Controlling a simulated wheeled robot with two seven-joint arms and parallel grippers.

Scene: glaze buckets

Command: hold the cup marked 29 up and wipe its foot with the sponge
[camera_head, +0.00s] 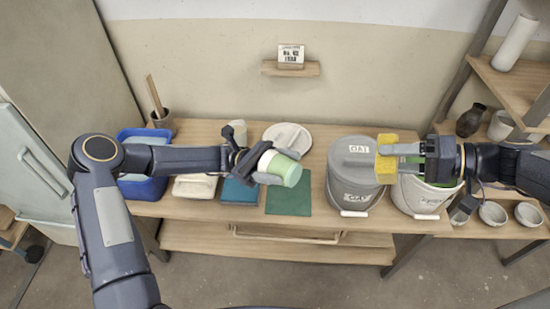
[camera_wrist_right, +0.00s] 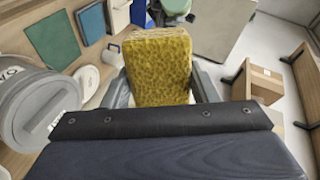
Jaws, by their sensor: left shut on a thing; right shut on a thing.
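My left gripper (camera_head: 256,168) is shut on a cup (camera_head: 284,167), pale green with a white end, and holds it tilted on its side above the table. No number on the cup can be read. My right gripper (camera_head: 403,159) is shut on a yellow sponge (camera_head: 387,159) and holds it above the grey buckets, well to the right of the cup. In the right wrist view the sponge (camera_wrist_right: 157,67) stands between the fingers, and part of the left gripper and the green cup shows blurred at the top edge.
A lidded grey bucket (camera_head: 350,190) and an open bucket (camera_head: 415,197) stand at the table's right. A green mat (camera_head: 289,203), a blue block (camera_head: 239,192), a white lid or plate (camera_head: 271,131) and a blue basin (camera_head: 140,188) lie on the table. Shelves with bowls (camera_head: 492,213) stand right.

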